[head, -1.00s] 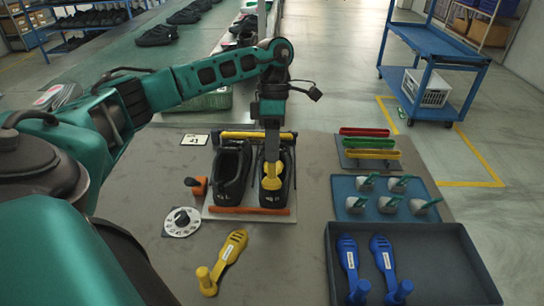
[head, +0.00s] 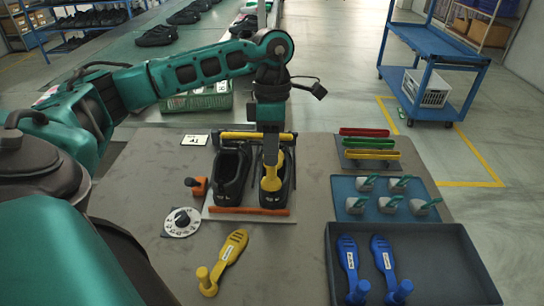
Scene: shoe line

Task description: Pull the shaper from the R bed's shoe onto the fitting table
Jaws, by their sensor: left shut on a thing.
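Two black shoes stand side by side on a board (head: 222,212) with an orange front bar and a yellow back bar. The right-hand shoe (head: 285,192) is in the R bed and the left-hand shoe (head: 228,182) is in the other bed. My left gripper (head: 270,162) is above the right-hand shoe, shut on a yellow shaper (head: 271,183). The shaper's upper part shows upright at the shoe opening; its lower part is hidden. A second yellow shaper (head: 233,248) lies on the grey fitting table (head: 290,270). My right gripper is not in view.
A dark tray (head: 440,270) with blue shapers is at the right front. Behind it are a blue tray (head: 345,187) of small tools and a rack of coloured bars (head: 365,132). A dial (head: 181,222) and orange-handled tool (head: 197,186) stand left.

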